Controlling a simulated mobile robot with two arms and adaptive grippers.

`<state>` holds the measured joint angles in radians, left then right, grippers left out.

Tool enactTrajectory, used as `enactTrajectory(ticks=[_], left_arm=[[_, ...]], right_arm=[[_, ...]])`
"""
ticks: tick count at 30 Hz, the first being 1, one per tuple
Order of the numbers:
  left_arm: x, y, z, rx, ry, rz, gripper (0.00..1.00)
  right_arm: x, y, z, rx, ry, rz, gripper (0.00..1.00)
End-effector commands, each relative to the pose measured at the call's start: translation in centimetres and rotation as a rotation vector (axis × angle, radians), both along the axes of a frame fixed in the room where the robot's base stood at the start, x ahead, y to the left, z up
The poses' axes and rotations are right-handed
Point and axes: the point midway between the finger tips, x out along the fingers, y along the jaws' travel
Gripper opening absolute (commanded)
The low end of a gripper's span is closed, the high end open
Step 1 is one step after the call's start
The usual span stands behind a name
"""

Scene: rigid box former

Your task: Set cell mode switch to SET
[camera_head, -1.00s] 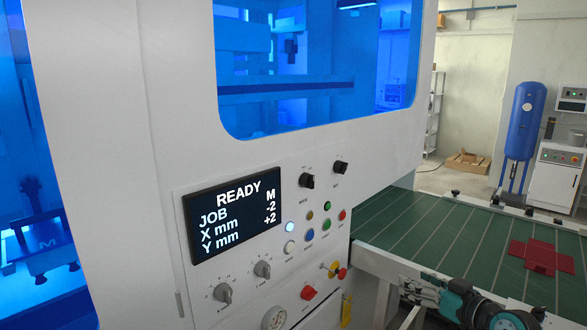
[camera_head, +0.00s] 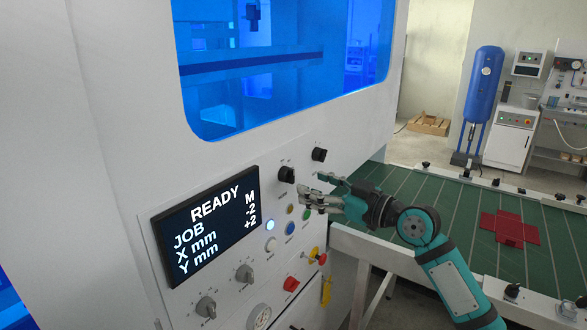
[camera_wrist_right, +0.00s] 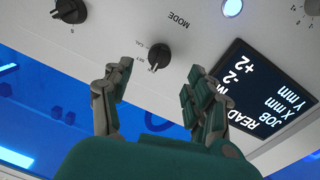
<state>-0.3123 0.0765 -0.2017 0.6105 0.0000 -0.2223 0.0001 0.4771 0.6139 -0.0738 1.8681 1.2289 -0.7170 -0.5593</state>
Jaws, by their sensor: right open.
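The mode switch is a black rotary knob (camera_head: 287,174), the left of two knobs above the display on the machine's panel. In the right wrist view the mode knob (camera_wrist_right: 158,55) appears upside down beside the MODE lettering, with a pale pointer mark on its lower side. My right gripper (camera_head: 314,189) is open just right of the knob in the head view. In the wrist view its fingertips (camera_wrist_right: 157,76) are on either side of the knob's line, apart from it and empty. My left gripper is not in view.
A second black knob (camera_head: 319,154) sits up and right of the mode knob. The display (camera_head: 205,222) reads READY, JOB M, X -2, Y +2. Coloured buttons (camera_head: 290,228) and an illuminated white one lie below. A green conveyor (camera_head: 440,205) carries a red flat blank (camera_head: 510,228).

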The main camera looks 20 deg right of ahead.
Motion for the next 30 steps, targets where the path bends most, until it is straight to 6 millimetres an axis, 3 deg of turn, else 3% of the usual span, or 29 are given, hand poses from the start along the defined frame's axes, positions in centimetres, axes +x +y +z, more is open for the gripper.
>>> enactTrajectory(ticks=[3, 7, 13, 23, 30], left_arm=[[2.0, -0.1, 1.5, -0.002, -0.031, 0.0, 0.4], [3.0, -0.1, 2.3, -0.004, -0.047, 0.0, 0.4], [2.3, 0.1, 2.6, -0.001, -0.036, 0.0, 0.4], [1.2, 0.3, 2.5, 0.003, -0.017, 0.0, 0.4], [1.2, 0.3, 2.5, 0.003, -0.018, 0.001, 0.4]], right_arm=[[2.1, 1.5, 0.5, 0.005, 0.0, 0.002, 0.58], [3.9, 2.7, 0.3, 0.003, 0.001, 0.001, 0.58], [5.3, 3.6, 0.1, -0.001, -0.001, 0.0, 0.58], [5.5, 3.7, -0.1, -0.001, -0.001, 0.0, 0.58], [5.5, 3.7, -0.1, -0.001, 0.0, 0.0, 0.26]])
